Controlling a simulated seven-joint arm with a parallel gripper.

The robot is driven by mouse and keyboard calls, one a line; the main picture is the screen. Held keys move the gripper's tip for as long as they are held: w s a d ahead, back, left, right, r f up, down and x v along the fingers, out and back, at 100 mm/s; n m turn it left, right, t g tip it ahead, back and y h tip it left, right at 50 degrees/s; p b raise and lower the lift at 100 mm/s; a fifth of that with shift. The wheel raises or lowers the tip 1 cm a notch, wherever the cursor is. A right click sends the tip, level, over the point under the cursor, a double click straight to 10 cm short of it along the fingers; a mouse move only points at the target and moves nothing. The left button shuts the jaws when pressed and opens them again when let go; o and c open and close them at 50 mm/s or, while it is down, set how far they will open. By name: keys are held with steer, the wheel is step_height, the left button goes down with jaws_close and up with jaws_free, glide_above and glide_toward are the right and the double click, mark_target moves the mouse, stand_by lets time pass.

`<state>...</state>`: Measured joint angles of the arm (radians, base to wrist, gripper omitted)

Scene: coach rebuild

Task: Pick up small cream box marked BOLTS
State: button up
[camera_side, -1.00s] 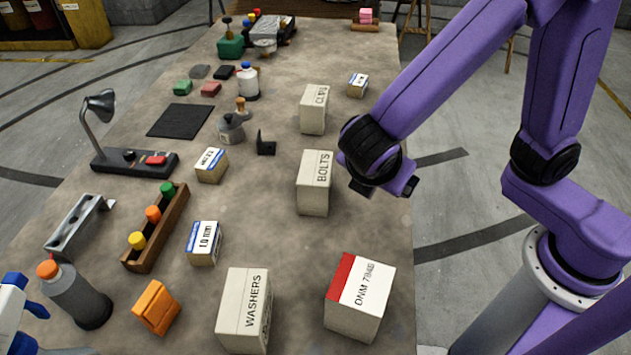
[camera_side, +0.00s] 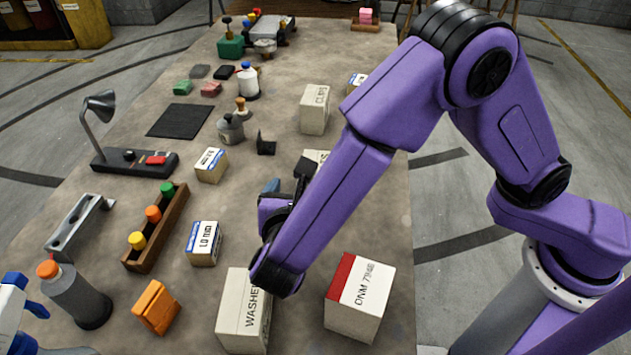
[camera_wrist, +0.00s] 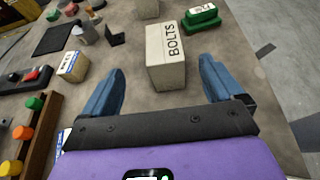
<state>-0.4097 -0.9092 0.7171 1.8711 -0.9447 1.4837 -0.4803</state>
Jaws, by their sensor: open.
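The cream box marked BOLTS stands upright on the bench. In the wrist view the box (camera_wrist: 167,62) is in full sight ahead of my gripper (camera_wrist: 161,68). The two blue fingers are spread wide, one on each side of its near end, with gaps between. In the side view my gripper (camera_side: 287,180) is beside the box, and my arm hides most of it; only a pale top part of the box (camera_side: 318,155) shows. My gripper is open and empty.
The CLIPS box (camera_side: 314,108) stands behind. The WASHERS box (camera_side: 238,310) and the red-and-white box (camera_side: 358,298) stand in front. A small blue-and-white labelled box (camera_side: 211,165) is to the left. In the wrist view a green labelled object (camera_wrist: 201,19) lies behind the box.

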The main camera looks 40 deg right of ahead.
steer(key=shift+x, duration=5.9)
steer(key=shift+s+d, duration=0.1)
steer(key=shift+s, duration=0.05)
steer(key=c, duration=1.5)
steer(key=shift+r, duration=0.15)
